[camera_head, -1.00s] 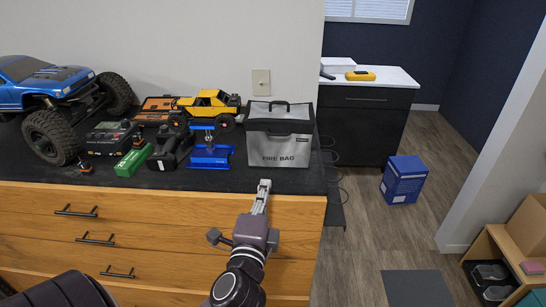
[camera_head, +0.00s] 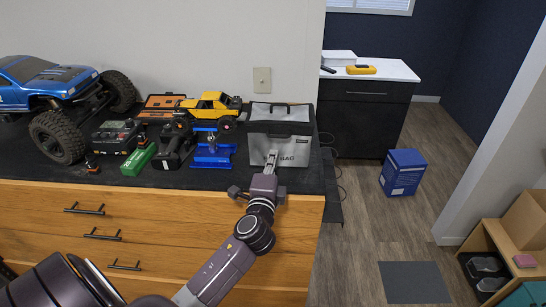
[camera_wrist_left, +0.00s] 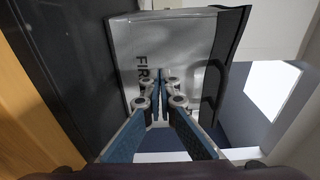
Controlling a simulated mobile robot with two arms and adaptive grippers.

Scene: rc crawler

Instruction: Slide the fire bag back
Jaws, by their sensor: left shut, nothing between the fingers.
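The fire bag (camera_head: 292,141) is a silver-grey box-shaped bag with a black handle on top. It stands upright at the right end of the dark-topped wooden cabinet. My left gripper (camera_head: 272,155) is shut and empty, with its fingertips at the front face of the bag, covering part of its lettering. In the left wrist view the bag (camera_wrist_left: 205,50) is straight ahead of the closed fingers (camera_wrist_left: 160,75). Whether the tips touch it I cannot tell. My right gripper is not in view.
A blue stand (camera_head: 212,150) is close to the bag's left. A yellow crawler (camera_head: 212,105), a green box (camera_head: 138,160) and a blue truck (camera_head: 45,80) are farther left. The wall is behind. The cabinet's right edge is near the bag.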

